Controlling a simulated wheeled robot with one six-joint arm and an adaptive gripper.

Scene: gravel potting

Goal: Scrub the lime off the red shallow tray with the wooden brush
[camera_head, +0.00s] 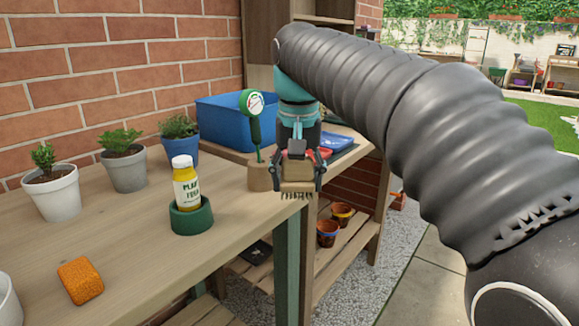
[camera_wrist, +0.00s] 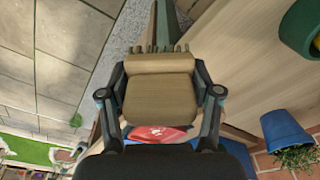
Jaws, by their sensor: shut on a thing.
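My gripper (camera_head: 298,180) is shut on the wooden brush (camera_head: 297,187), near the bench's right end. In the wrist view the brush (camera_wrist: 158,98) sits between both fingers, with its short bristles (camera_wrist: 160,48) pointing away from my palm. The red shallow tray (camera_head: 325,152) is mostly hidden behind my gripper in the head view; only a small red part shows. In the wrist view a red piece of it (camera_wrist: 157,134) shows below the brush, with a whitish mark on it. The brush appears apart from the tray.
A meter (camera_head: 254,107) stands in a wooden block (camera_head: 259,177) just left of my gripper. A blue crate (camera_head: 225,122) and blue tray (camera_head: 338,141) lie behind. A yellow bottle (camera_head: 187,185) stands in a green holder (camera_head: 191,217). Potted plants and an orange sponge (camera_head: 80,280) are left.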

